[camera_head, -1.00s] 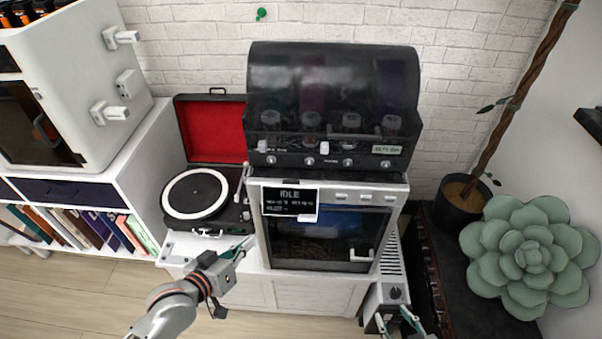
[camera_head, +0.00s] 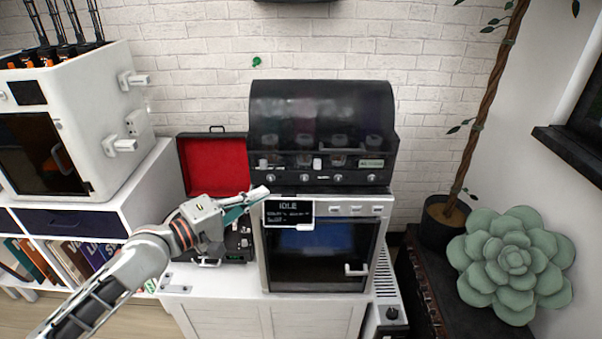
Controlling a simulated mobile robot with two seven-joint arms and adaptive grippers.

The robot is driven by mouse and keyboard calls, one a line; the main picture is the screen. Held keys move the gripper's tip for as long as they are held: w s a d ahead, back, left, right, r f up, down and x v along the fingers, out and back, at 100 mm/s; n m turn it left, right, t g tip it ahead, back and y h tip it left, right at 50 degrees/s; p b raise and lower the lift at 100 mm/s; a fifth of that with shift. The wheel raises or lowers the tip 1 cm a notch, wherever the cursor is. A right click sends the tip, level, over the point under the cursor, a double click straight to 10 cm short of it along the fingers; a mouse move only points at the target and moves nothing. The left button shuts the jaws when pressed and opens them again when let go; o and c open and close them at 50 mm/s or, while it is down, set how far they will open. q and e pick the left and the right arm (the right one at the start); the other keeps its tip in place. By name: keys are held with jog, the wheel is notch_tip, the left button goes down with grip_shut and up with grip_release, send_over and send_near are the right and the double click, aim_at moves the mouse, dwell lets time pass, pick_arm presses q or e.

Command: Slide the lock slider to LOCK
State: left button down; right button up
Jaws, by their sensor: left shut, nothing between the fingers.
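A black machine with a domed smoked cover (camera_head: 322,112) stands on a white-and-black unit with a glass door (camera_head: 318,262). Small white pieces sit along the black machine's front, one at the left (camera_head: 263,163) and one near the middle (camera_head: 317,163). The lettering beside them is too small to read, so I cannot tell which part is the lock slider. My left gripper (camera_head: 258,193) is shut and empty, its tips just left of and above the IDLE display (camera_head: 289,213), below the machine's left front corner. My right gripper is out of view.
A black case with a red-lined lid (camera_head: 212,165) stands open at left, partly hidden by my left arm. A white cabinet machine (camera_head: 90,130) is further left. A large succulent (camera_head: 512,262) and a potted trunk (camera_head: 447,222) fill the right side.

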aim_at(317, 164)
pick_arm(q)
jog(key=shift+w+a+r+n+t, duration=0.2)
jog(key=shift+w+a+r+n, duration=0.05)
jog(key=shift+w+r+n, duration=0.2)
jog(key=shift+w+a+r+n+t, duration=0.25)
jog(key=shift+w+r+n, duration=0.1)
jog(key=shift+w+r, duration=0.1)
jog(key=shift+d, duration=0.1)
jog(key=x, duration=0.9)
jog(key=shift+w+d, duration=0.15)
jog(key=shift+d, duration=0.1)
jog(key=d+p, duration=0.1)
jog(key=d, duration=0.2)
jog(key=shift+w+d, duration=0.1)
jog(key=shift+d, duration=0.45)
